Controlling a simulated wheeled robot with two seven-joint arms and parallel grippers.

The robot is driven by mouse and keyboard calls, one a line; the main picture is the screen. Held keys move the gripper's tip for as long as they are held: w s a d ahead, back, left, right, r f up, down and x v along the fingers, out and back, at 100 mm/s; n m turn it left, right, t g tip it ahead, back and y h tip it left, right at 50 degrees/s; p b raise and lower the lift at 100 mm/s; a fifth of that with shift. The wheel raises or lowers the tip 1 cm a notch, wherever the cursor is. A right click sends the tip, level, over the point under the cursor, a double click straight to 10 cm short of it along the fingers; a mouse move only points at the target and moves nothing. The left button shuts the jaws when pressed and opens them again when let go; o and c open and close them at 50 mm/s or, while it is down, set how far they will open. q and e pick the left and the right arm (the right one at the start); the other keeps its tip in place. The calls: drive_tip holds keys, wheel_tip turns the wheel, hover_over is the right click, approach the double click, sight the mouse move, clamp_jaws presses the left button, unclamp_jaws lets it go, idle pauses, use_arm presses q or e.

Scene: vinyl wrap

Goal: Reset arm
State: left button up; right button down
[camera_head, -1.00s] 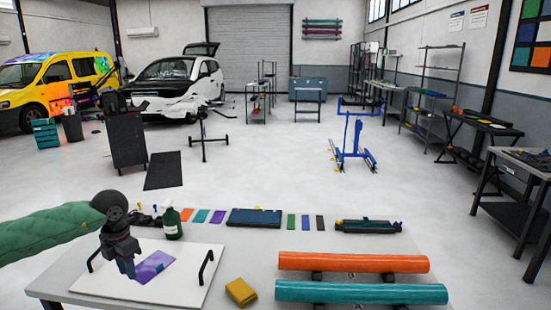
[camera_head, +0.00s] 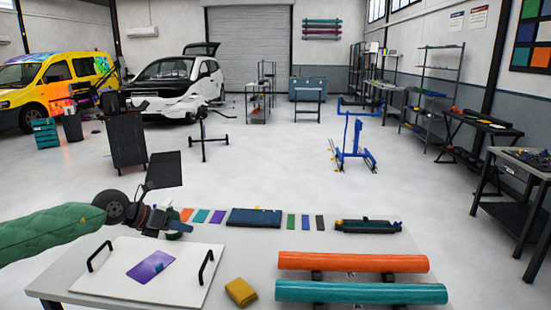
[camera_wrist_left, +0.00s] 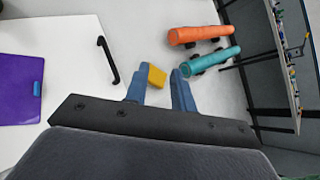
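My left gripper (camera_head: 185,225) reaches in from the left above the back left of the table, pointing right. In the left wrist view its two blue fingers (camera_wrist_left: 160,90) stand apart with nothing held between them; the yellow cloth seen in that gap lies on the table beyond. A purple sheet (camera_head: 148,267) lies on the white board (camera_head: 110,285), with a small blue piece (camera_wrist_left: 37,88) on it in the left wrist view. The gripper is clear of the board. My right gripper is in neither view.
The white board has two black handles (camera_head: 206,266). A yellow folded cloth (camera_head: 241,292) lies right of it. An orange roll (camera_head: 352,262) and a teal roll (camera_head: 360,292) lie at the right. Color swatches and a dark blue case (camera_head: 254,217) line the table's back.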

use_arm(q)
drive_tip(key=w+d+r+n+t+y, duration=0.1)
drive_tip(key=d+r+n+t, duration=0.1)
drive_tip(key=r+n+t, duration=1)
drive_tip(key=d+r+n+t, duration=0.3)
drive_tip(key=r+n+t, duration=0.3)
drive_tip(key=r, duration=1.2)
drive_tip(key=s+d+f+n+g+y, duration=0.1)
drive_tip(key=s+f+n+g+y, duration=0.4)
drive_tip(key=f, duration=0.7)
drive_tip(key=s+d+f+n+g+y, duration=0.15)
drive_tip(key=s+f+n+g, duration=0.35)
drive_tip(key=f, duration=0.7)
drive_tip(key=s+d+f+n+g+y, duration=0.1)
drive_tip(key=s+f+n+g+y, duration=0.15)
drive_tip(key=f+n, duration=0.7)
drive_tip(key=s+d+f+n+g+h, duration=0.1)
drive_tip(key=s+d+f+g, duration=0.3)
drive_tip(key=s+f, duration=2.9)
drive_tip(key=s+g+h, duration=0.1)
drive_tip(key=g, duration=0.4)
drive_tip(key=shift+n+h, duration=0.35)
drive_tip(key=shift+h, duration=0.05)
